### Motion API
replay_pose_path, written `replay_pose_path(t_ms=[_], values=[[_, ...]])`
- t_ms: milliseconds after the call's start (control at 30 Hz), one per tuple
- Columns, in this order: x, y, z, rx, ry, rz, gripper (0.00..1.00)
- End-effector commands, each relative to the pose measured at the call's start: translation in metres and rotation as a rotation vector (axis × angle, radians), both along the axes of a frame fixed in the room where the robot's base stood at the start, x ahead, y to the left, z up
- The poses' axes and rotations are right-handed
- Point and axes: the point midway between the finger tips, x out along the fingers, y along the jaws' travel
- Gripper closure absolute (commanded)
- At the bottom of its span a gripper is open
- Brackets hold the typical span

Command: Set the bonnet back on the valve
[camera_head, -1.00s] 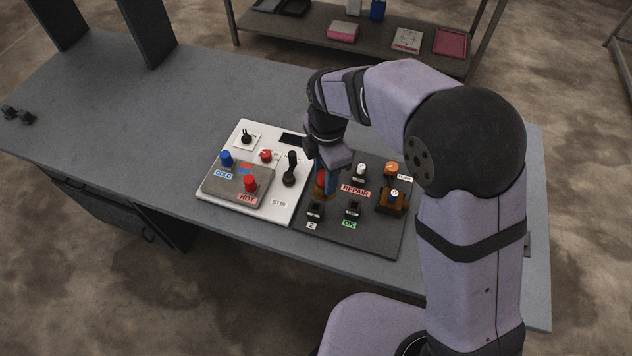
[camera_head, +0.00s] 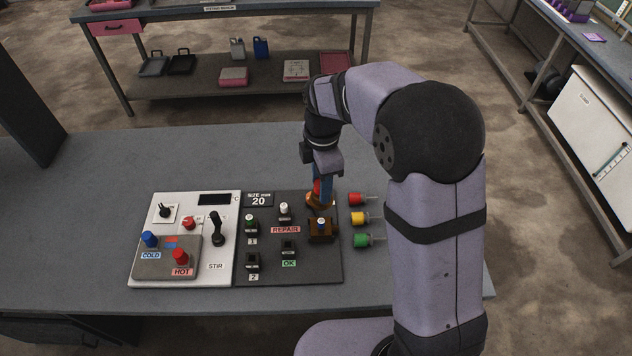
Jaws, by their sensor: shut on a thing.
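My gripper (camera_head: 321,188) points down at the panel's back right corner. It is shut on a small red piece (camera_head: 317,186), apparently the bonnet, mostly hidden by the fingers. An orange-brown round part (camera_head: 320,201) shows right under the fingertips. I cannot tell whether the held piece touches it. Just in front stands a brown block (camera_head: 321,236) with a white-topped knob (camera_head: 321,222). I cannot tell for sure which of these is the valve. A white-capped fitting (camera_head: 284,208) stands behind the REPAIR label (camera_head: 285,230). A green-capped fitting (camera_head: 249,220) stands at spot 1.
Red (camera_head: 356,199), yellow (camera_head: 359,218) and green (camera_head: 362,241) parts lie right of the dark panel (camera_head: 270,276). Left is a white panel (camera_head: 225,268) with an upright black STIR lever (camera_head: 215,225). The bench (camera_head: 110,160) is clear behind and left.

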Motion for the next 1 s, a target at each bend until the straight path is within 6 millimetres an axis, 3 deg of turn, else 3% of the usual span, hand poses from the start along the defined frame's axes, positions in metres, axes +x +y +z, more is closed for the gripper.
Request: replay_pose_path(t_ms=[267, 700, 1000], values=[[0.0, 0.0, -0.016, 0.0, -0.001, 0.001, 1.0], [0.0, 0.0, -0.059, 0.0, -0.001, 0.002, 1.0], [0.0, 0.0, -0.067, 0.0, -0.001, 0.002, 1.0]])
